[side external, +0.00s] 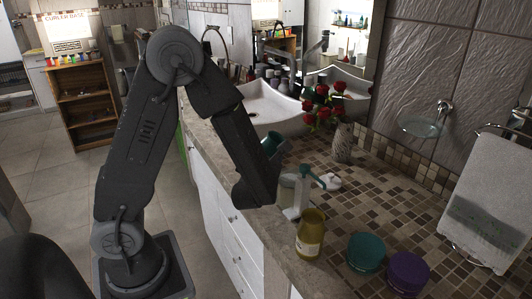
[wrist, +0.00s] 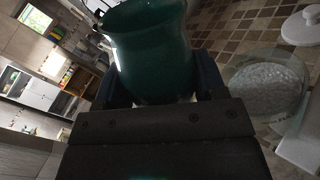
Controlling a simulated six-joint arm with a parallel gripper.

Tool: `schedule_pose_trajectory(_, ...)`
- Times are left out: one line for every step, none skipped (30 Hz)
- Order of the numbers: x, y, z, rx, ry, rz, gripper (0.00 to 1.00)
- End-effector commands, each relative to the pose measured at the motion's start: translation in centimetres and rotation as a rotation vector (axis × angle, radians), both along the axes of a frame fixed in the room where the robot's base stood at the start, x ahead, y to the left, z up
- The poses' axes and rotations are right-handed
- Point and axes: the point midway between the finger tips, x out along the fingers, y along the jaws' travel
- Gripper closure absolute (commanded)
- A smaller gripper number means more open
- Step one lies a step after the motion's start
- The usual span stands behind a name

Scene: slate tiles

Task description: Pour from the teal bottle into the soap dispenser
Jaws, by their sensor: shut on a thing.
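My gripper (side external: 270,165) is shut on the teal bottle (side external: 273,143) and holds it above the counter, with the bottle seeming tilted. In the wrist view the bottle (wrist: 150,45) sits between the two fingers of my gripper (wrist: 156,78). The pale soap dispenser (side external: 292,196) stands on the counter just right of and below my gripper, partly hidden by it. A teal part shows at its top. In the wrist view a clear round vessel (wrist: 262,88) with pale contents, seemingly the dispenser, lies right of the bottle. No flow is visible.
An olive bottle (side external: 310,236), a teal jar (side external: 366,253) and a purple jar (side external: 407,272) stand near the counter's front edge. A vase (side external: 342,144) with red roses and a sink (side external: 268,104) are behind. A small white object (side external: 329,182) lies on the tiles, which are clear at right.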

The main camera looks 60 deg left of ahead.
Motion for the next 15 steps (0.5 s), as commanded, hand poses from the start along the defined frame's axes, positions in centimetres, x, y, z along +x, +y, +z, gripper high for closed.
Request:
schedule_pose_trajectory(-0.03,0.04,-0.08,0.005,0.006,0.0,0.68)
schedule_pose_trajectory(-0.04,0.05,-0.14,0.009,0.009,0.001,0.68)
schedule_pose_trajectory(-0.06,0.07,-0.2,0.013,0.014,0.001,0.68)
schedule_pose_trajectory(-0.08,0.09,-0.24,0.017,0.017,0.001,0.68)
schedule_pose_trajectory(-0.1,0.09,-0.29,0.02,0.021,0.001,0.68)
schedule_pose_trajectory(-0.12,0.11,-0.36,0.025,0.026,0.001,0.68)
schedule_pose_trajectory(-0.15,0.14,-0.4,0.033,0.035,0.001,0.68)
schedule_pose_trajectory(-0.18,0.17,-0.43,0.041,0.043,0.001,0.68)
schedule_pose_trajectory(-0.21,0.2,-0.48,0.051,0.054,0.001,0.68)
schedule_pose_trajectory(-0.24,0.22,-0.52,0.06,0.063,0.001,0.68)
schedule_pose_trajectory(-0.26,0.25,-0.55,0.066,0.071,0.001,0.68)
schedule_pose_trajectory(-0.3,0.28,-0.6,0.077,0.082,0.001,0.68)
schedule_pose_trajectory(-0.33,0.31,-0.63,0.086,0.091,0.001,0.68)
schedule_pose_trajectory(-0.35,0.33,-0.67,0.093,0.099,0.001,0.68)
schedule_pose_trajectory(-0.39,0.37,-0.72,0.103,0.11,0.001,0.68)
